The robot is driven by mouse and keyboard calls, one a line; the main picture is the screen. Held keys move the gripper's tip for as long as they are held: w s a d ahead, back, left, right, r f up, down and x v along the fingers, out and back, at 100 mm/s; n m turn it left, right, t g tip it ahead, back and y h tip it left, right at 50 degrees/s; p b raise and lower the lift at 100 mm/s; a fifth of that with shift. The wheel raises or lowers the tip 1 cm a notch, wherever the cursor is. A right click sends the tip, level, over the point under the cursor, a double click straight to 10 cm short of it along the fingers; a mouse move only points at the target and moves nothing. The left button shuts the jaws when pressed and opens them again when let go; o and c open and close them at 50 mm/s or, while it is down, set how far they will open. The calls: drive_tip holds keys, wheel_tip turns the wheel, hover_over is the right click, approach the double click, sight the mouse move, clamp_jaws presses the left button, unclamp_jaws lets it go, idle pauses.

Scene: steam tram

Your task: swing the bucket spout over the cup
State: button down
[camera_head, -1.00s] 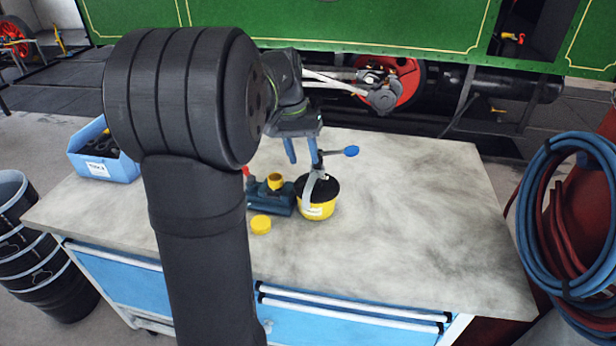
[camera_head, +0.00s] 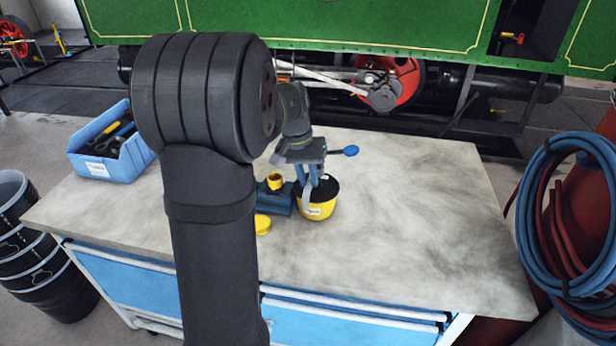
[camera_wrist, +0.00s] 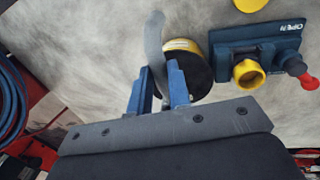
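The bucket (camera_head: 318,207) is a small yellow pot with a black top, standing on the bench; it also shows in the wrist view (camera_wrist: 183,46). Its grey curved spout (camera_wrist: 154,45) shows in the wrist view on the bucket's left side. My gripper (camera_wrist: 161,67) points down with its two blue fingers either side of the spout; whether they press on it I cannot tell. In the head view my gripper (camera_head: 307,180) is low over the bucket. A yellow cup (camera_wrist: 249,73) sits on a blue block left of the bucket in the head view (camera_head: 275,181), clear of the spout.
The blue block (camera_wrist: 288,40) has a red-tipped lever. A blue-ended lever (camera_head: 350,151) stands out behind the bucket. A yellow cap (camera_head: 262,224) lies in front. A blue tool bin (camera_head: 98,168) is at the bench's left. The right half of the bench (camera_head: 430,220) is clear.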

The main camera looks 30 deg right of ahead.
drive_tip(key=shift+w, duration=0.1)
drive_tip(key=w+d+m+y, duration=0.1)
drive_tip(key=w+m+y, duration=0.2)
drive_tip(key=w+m, duration=0.8)
drive_tip(key=shift+m, duration=3.4)
drive_tip(key=shift+w+d, duration=0.1)
drive_tip(key=shift+d, duration=0.05)
drive_tip(key=c, duration=1.3)
unclamp_jaws()
drive_tip(key=shift+c, duration=0.2)
